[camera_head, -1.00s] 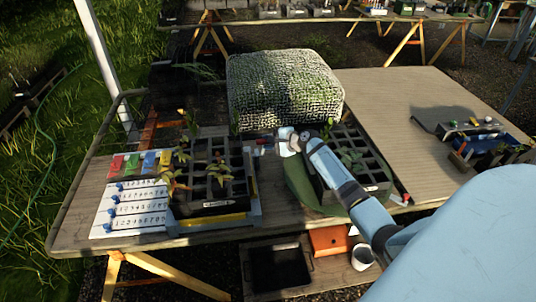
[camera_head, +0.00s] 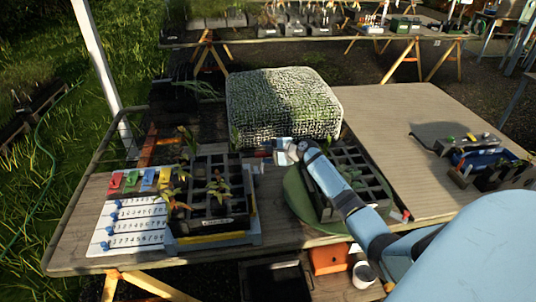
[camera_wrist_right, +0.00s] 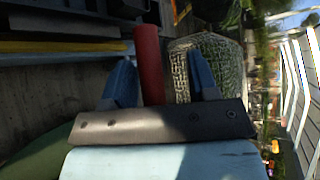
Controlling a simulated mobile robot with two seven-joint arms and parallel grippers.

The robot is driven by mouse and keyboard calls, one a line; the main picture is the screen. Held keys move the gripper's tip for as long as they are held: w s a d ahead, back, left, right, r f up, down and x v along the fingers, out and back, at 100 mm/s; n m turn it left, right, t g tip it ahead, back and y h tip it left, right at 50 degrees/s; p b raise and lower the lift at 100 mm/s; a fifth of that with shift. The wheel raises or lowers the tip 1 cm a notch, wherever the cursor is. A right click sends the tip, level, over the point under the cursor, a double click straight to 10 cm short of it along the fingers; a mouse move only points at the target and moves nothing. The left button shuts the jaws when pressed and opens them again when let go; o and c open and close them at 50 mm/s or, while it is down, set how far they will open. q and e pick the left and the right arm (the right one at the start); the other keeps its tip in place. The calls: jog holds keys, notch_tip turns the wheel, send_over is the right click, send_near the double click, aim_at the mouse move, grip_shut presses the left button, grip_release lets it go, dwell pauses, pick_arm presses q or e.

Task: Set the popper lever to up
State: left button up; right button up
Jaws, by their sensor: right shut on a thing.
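The popper (camera_head: 211,238) is a low blue and yellow base under a black cell tray (camera_head: 213,224) with seedlings, left of centre on the wooden bench. A red lever handle (camera_wrist_right: 148,60) stands between the two blue fingers of my right gripper (camera_wrist_right: 162,78) in the right wrist view. In the head view my right gripper (camera_head: 268,148) is at the popper's back right corner, shut on this lever; the fingers hide most of it there. I cannot tell the lever's exact angle. My left gripper is not in view.
A second cell tray (camera_head: 345,168) sits on a green round base beneath my right arm. A mesh-covered block (camera_head: 284,104) stands behind. A white numbered board (camera_head: 130,222) with blue pegs and coloured tabs lies left. The plain board (camera_head: 400,125) at right has clear room.

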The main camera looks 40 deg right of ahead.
jog(key=shift+a+f, duration=0.1)
jog(key=shift+f, duration=0.05)
dwell(0.4)
jog(key=shift+s, duration=0.3)
jog(key=b+v, duration=0.1)
jog(key=v, duration=1.2)
